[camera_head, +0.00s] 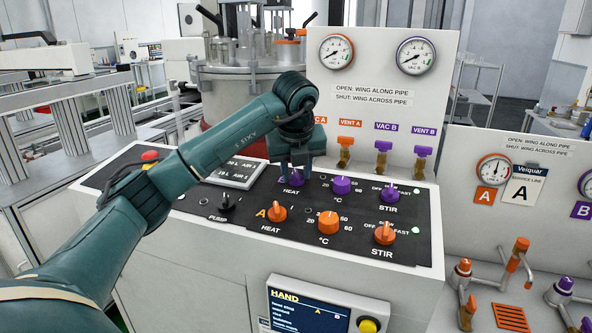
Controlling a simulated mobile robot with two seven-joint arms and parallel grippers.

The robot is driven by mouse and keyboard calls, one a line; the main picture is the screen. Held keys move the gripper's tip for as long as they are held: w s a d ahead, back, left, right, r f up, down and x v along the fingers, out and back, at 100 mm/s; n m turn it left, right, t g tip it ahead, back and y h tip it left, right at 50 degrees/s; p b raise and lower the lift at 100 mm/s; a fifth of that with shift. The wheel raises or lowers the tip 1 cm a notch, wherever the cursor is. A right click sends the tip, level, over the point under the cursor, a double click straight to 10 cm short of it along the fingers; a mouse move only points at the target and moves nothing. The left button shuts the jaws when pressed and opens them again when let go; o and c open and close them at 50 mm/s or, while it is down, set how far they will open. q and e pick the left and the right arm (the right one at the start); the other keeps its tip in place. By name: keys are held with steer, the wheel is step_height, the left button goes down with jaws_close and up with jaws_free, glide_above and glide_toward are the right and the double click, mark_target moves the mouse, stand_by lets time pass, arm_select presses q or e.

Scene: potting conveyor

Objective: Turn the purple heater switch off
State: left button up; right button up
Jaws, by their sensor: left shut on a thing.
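The purple heater switch (294,190) is the purple knob above the word HEAT in the back row of the black control panel (260,233). My left gripper (293,171) points down at it from above, with its fingers around the knob's upper part. The gripper is shut on the knob. The fingers hide part of the knob and its upper markings, so I cannot read its setting exactly. My right gripper is not in view.
A purple temperature knob (341,186) stands close to the right of the gripper. In the front row are an orange HEAT switch (277,212), an orange temperature knob (328,222) and an orange STIR knob (385,234). A gauge board (372,100) rises behind.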

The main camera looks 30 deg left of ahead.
arm_select(q)
steer(key=o, duration=0.9)
steer(key=shift+o, duration=0.3)
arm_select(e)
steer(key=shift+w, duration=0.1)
arm_select(q)
steer(key=shift+s+r, duration=0.1)
steer(key=shift+r, duration=0.4)
steer(key=v, duration=1.2)
steer(key=shift+p, duration=0.35)
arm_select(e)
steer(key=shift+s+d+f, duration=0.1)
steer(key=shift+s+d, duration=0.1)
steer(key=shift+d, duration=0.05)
arm_select(q)
steer(key=shift+s+d, duration=0.1)
